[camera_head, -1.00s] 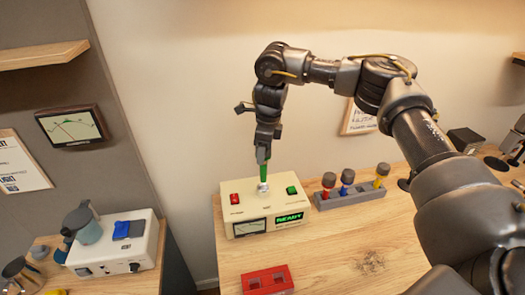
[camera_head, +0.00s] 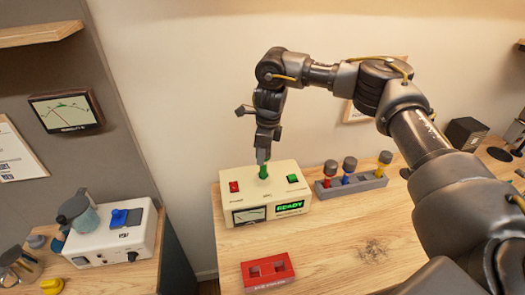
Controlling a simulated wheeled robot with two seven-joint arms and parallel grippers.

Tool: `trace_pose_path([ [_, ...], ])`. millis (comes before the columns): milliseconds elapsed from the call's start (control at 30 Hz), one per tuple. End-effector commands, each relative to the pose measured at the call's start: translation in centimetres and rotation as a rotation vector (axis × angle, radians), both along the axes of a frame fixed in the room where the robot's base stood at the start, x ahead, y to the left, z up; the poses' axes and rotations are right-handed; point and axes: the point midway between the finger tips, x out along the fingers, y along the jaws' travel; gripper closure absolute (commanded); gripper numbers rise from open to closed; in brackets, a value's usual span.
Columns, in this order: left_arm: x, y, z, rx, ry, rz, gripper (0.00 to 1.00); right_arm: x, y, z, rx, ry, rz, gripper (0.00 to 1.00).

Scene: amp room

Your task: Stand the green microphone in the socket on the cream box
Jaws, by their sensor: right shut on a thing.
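The cream box (camera_head: 240,209) stands on the wooden table, with a red button, a green button, a dial and a lit READY display. My right gripper (camera_head: 263,157) points down over the middle of the box top and is shut on the green microphone (camera_head: 263,172). The microphone is about upright. Its lower end meets the box top between the two buttons, and its silver tip does not show. The socket itself is hidden under it. My left gripper is not in view.
A grey rack (camera_head: 352,188) with red, blue and yellow microphones stands just right of the box. A side bench at left holds a white device (camera_head: 113,238) and a jug. The table right of the red block is clear.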

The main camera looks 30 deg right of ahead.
Motion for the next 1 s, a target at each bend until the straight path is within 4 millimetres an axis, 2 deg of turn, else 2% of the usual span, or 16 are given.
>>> trace_pose_path([
  [133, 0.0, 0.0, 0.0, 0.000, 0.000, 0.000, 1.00, 0.0, 0.0, 0.1, 0.001, -0.001, 0.000, 1.00],
  [167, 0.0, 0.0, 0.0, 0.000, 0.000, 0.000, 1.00, 0.0, 0.0, 0.1, 0.001, -0.001, 0.000, 0.56],
  [333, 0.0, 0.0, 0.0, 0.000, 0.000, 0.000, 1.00, 0.0, 0.0, 0.1, 0.000, 0.000, 0.000, 0.33],
  [700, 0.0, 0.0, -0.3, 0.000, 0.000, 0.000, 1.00, 0.0, -0.1, 0.5, -0.001, -0.001, 0.001, 0.33],
  [867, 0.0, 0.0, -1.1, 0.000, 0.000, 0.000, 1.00, -0.1, -0.3, 3.0, -0.001, -0.005, 0.000, 0.33],
  [1000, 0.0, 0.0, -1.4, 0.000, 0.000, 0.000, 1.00, -0.3, -0.6, 5.9, -0.001, -0.005, 0.000, 0.33],
])
